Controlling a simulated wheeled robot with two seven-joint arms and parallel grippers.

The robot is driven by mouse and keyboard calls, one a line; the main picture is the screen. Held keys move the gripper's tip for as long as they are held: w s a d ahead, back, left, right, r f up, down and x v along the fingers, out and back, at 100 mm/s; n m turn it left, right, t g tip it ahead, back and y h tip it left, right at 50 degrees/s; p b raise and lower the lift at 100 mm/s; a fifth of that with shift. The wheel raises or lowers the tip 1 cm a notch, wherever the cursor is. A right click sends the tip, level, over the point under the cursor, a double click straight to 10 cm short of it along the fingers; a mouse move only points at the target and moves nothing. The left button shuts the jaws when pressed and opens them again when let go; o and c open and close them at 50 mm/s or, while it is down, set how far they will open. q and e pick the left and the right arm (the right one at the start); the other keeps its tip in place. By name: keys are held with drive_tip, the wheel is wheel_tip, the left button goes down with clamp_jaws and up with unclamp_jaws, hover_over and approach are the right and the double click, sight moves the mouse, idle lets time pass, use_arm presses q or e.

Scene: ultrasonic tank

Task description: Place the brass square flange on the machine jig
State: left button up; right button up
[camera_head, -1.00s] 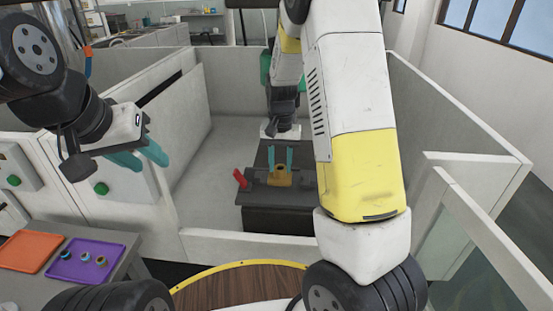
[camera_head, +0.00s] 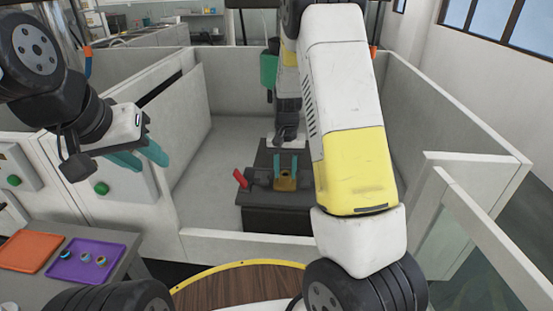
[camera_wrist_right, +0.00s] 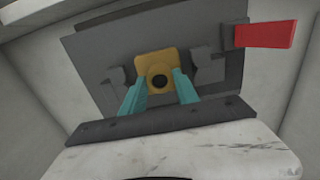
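The brass square flange (camera_head: 286,184), with a dark round hole, is at the machine jig (camera_head: 262,205), a dark block with a red handle. In the right wrist view the flange (camera_wrist_right: 155,62) lies between the two dark clamp blocks of the jig (camera_wrist_right: 215,88). My right gripper (camera_head: 286,164) has its teal fingers at the two sides of the flange and holds it. Whether the flange rests fully on the jig cannot be told. My left gripper (camera_head: 140,157) is open and empty, well to the left of the jig.
Pale enclosure walls (camera_head: 240,245) surround the jig on the sides and front. At lower left, a grey table carries an orange tray (camera_head: 28,250) and a purple tray (camera_head: 72,272) with several small rings. The red handle (camera_wrist_right: 265,34) sticks out beside the clamps.

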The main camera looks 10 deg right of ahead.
sight(285, 175)
drive_tip(key=o, duration=0.4)
drive_tip(key=shift+c, duration=0.2)
wheel_tip(285, 175, up, 12)
drive_tip(key=s+r+n+t, duration=0.1)
drive_tip(key=s+r, duration=0.3)
drive_tip(key=s, duration=0.4)
drive_tip(key=s+a+r+n+t+y, duration=0.1)
drive_tip(key=s+r+t, duration=0.2)
drive_tip(key=s+r, duration=0.2)
drive_tip(key=s+a+r+n+t+y, duration=0.1)
drive_tip(key=s+r, duration=0.3)
drive_tip(key=s, duration=0.7)
drive_tip(key=shift+s+r+n+t, duration=0.15)
drive_tip(key=shift+n+t, duration=0.25)
drive_tip(key=shift+t, duration=0.2)
drive_tip(key=shift+a, duration=0.1)
